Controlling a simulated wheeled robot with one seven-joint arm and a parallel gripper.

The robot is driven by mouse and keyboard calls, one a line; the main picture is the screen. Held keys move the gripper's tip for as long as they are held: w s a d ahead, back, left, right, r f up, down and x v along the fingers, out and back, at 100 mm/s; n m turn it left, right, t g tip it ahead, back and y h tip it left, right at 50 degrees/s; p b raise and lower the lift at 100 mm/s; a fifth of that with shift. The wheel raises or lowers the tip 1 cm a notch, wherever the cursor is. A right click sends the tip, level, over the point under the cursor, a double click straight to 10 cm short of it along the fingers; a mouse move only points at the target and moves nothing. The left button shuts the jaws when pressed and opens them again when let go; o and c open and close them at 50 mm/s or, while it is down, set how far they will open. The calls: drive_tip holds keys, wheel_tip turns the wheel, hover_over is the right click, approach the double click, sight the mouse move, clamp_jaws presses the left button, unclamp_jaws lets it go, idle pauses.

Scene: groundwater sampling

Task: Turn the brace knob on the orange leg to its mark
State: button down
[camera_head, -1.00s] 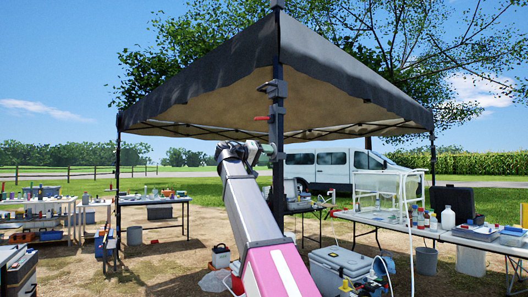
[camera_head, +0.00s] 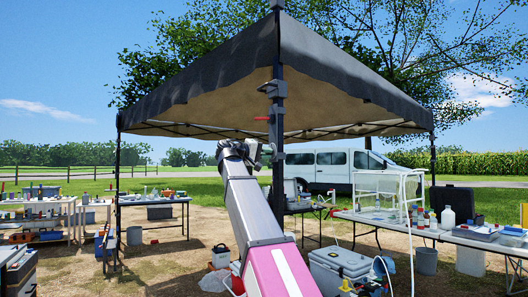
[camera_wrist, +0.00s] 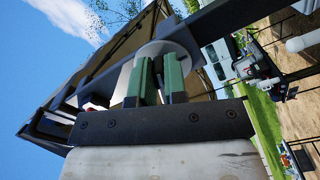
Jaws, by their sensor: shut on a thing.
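The near canopy leg (camera_head: 278,140) stands upright in the head view and looks black; I cannot make out any orange on it. In the wrist view, a round pale grey knob (camera_wrist: 185,37) is at the ends of my gripper's green fingers (camera_wrist: 158,70), beside a dark bar of the frame. My gripper is shut on this knob. In the head view my gripper (camera_head: 265,156) is against the leg at mid height, and the knob is too small to tell there. I cannot make out the mark in either view.
A red lever (camera_head: 262,118) sticks out from the leg above my gripper. The dark canopy (camera_head: 235,85) is overhead. A table with bottles (camera_head: 460,237) stands at the right and a grey cooler (camera_head: 340,264) on the ground. A white van (camera_head: 340,168) is behind.

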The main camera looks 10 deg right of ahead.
drive_tip(key=shift+r+n, duration=0.1)
drive_tip(key=shift+n, duration=0.8)
drive_tip(key=n, duration=0.3)
drive_tip(key=r+n, duration=0.1)
drive_tip(key=n, duration=0.1)
drive_tip(key=shift+n, duration=0.4)
drive_tip(key=n, duration=0.4)
drive_tip(key=shift+w+r, duration=0.15)
drive_tip(key=shift+r, duration=0.15)
drive_tip(key=shift+n, duration=0.8)
drive_tip(key=shift+a, duration=0.1)
